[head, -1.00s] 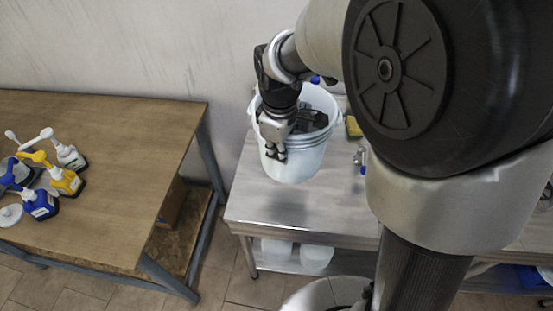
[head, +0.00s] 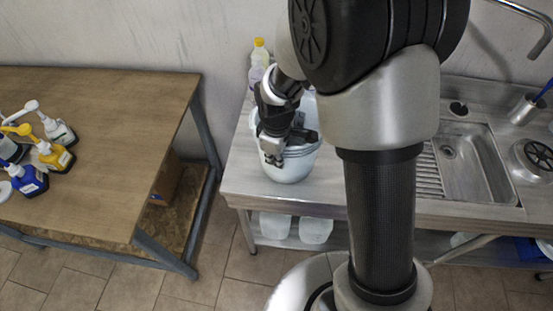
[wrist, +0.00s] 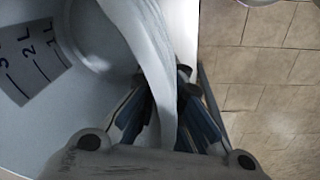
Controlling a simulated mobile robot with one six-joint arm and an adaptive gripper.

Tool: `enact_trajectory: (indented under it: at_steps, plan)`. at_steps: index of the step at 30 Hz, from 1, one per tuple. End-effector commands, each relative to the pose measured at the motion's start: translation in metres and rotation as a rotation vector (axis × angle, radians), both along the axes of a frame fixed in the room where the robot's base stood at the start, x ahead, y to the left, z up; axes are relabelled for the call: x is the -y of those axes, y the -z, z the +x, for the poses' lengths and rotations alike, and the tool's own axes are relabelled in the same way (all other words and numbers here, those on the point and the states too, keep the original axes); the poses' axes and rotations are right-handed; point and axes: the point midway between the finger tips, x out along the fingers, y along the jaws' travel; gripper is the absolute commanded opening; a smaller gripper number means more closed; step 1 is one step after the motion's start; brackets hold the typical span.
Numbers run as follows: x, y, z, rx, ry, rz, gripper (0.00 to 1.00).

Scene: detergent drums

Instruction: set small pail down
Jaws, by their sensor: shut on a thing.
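The small pail (head: 292,170) is white and upright, over the left part of the metal counter in the head view. My gripper (head: 272,156) is shut on the pail's rim at its front left side. In the wrist view, my gripper's fingers (wrist: 165,80) pinch the rim from both sides.
The metal counter (head: 245,185) has a sink (head: 470,160) at right. A yellow-capped bottle (head: 259,60) stands behind the pail. A wooden table (head: 110,130) with several pump bottles is at left, across a gap. White containers (head: 315,230) sit on the lower shelf.

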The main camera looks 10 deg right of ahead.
Motion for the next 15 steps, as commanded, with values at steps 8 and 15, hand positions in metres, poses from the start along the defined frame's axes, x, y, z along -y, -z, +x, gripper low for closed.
enact_trajectory:
  at_steps: [8, 15]
  plan:
    - [0.0000, 0.0005, 0.0008, 0.003, 0.000, 0.000, 0.00]
    - [0.0000, 0.0012, 0.0004, 0.001, 0.000, 0.000, 0.18]
